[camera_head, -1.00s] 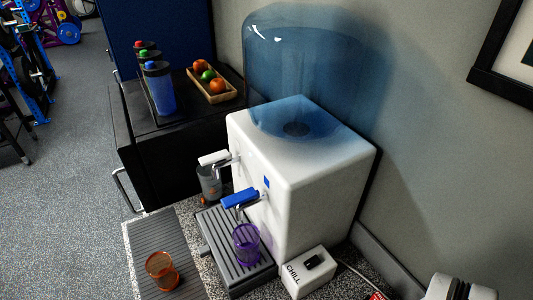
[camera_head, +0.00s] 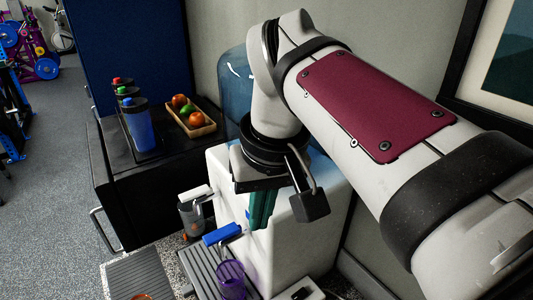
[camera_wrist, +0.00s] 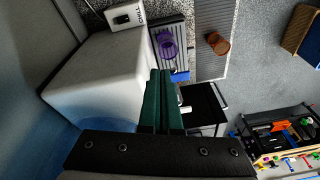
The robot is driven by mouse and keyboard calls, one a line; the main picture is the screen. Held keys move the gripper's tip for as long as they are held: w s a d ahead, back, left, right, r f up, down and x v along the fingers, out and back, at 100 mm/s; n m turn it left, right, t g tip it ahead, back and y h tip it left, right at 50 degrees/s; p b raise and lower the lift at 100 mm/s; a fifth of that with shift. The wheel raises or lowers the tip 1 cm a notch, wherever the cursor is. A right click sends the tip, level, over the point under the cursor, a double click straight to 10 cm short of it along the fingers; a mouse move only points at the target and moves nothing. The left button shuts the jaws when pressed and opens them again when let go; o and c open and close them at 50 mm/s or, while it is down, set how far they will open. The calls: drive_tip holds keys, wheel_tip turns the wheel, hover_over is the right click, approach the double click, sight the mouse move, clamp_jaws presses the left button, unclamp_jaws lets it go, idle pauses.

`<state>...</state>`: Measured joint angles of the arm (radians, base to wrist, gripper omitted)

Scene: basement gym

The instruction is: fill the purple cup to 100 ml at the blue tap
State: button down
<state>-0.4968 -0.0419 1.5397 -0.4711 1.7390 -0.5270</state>
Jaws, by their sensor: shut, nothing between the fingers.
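The purple cup (camera_head: 232,281) stands upright on the grey drip tray (camera_head: 203,276), near and below the blue tap (camera_head: 222,234); its water level cannot be made out. In the wrist view the purple cup (camera_wrist: 167,46) is beyond my fingertips, and part of the blue tap (camera_wrist: 180,77) shows beside them. The white dispenser (camera_head: 310,225) with its blue bottle (camera_head: 235,80) is partly hidden by my arm. My gripper (camera_head: 258,222), with green fingers, is shut and empty in front of the dispenser, above and to the right of the blue tap. It also shows in the wrist view (camera_wrist: 161,72).
An orange cup (camera_wrist: 219,43) stands on a grey mat (camera_head: 137,273). A CHILL switch box (camera_head: 300,291) is right of the drip tray. Bottles and a fruit tray (camera_head: 204,131) stand behind.

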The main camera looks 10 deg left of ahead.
sight(211, 236)
drive_tip(key=w+a+r+n, duration=0.1)
drive_tip(key=a+r+n, duration=0.2)
drive_tip(key=a, duration=0.4)
drive_tip(key=shift+w+a+r+t, duration=0.3)
drive_tip(key=shift+a+r, duration=0.05)
drive_tip(key=shift+r, duration=0.4)
drive_tip(key=x, duration=1.3)
drive_tip(key=shift+s+f, duration=0.1)
drive_tip(key=shift+s, duration=0.15)
drive_tip(key=shift+f, duration=0.45)
